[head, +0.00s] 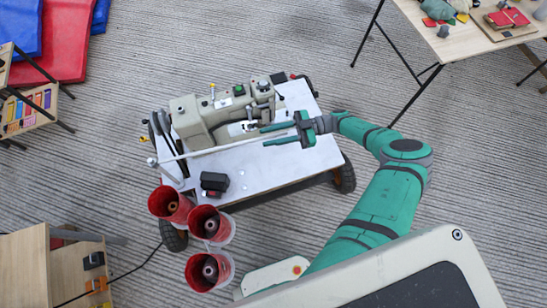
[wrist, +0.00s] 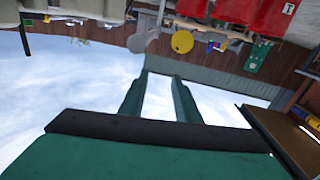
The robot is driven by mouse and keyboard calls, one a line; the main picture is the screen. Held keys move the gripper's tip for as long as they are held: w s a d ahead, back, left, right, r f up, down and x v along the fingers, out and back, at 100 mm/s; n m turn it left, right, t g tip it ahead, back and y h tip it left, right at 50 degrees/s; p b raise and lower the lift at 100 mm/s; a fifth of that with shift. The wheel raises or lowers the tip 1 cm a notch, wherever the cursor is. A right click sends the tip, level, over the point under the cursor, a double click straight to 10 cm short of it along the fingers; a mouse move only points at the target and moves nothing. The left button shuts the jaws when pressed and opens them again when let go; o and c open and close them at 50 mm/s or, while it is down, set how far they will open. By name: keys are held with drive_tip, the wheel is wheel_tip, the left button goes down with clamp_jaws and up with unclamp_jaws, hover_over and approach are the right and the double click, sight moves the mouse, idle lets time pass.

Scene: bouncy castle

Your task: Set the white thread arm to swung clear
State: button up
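The white thread arm (head: 212,148) is a thin rod on the sewing machine cart. It runs from a ball-ended pivot at the cart's left edge, across the front of the beige sewing machine (head: 205,118), toward my gripper (head: 264,136). My gripper is open, its two green fingers pointing left over the cart. In the head view the rod's right end lies between the fingers; I cannot tell whether it is level with them. The wrist view shows the fingers apart (wrist: 161,75) with only a pale background between them, and I cannot make out the rod there.
Three red cups (head: 209,225) with cones stand at the cart's front left. A small black box (head: 214,183) sits on the white cart top (head: 285,165). A wooden table (head: 470,35) is at upper right, a wooden cabinet (head: 30,265) at lower left.

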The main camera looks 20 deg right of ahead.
drive_tip(key=s+a+r, duration=0.2)
drive_tip(key=s+r, duration=0.4)
drive_tip(key=s, duration=0.5)
drive_tip(key=shift+a+r, duration=0.4)
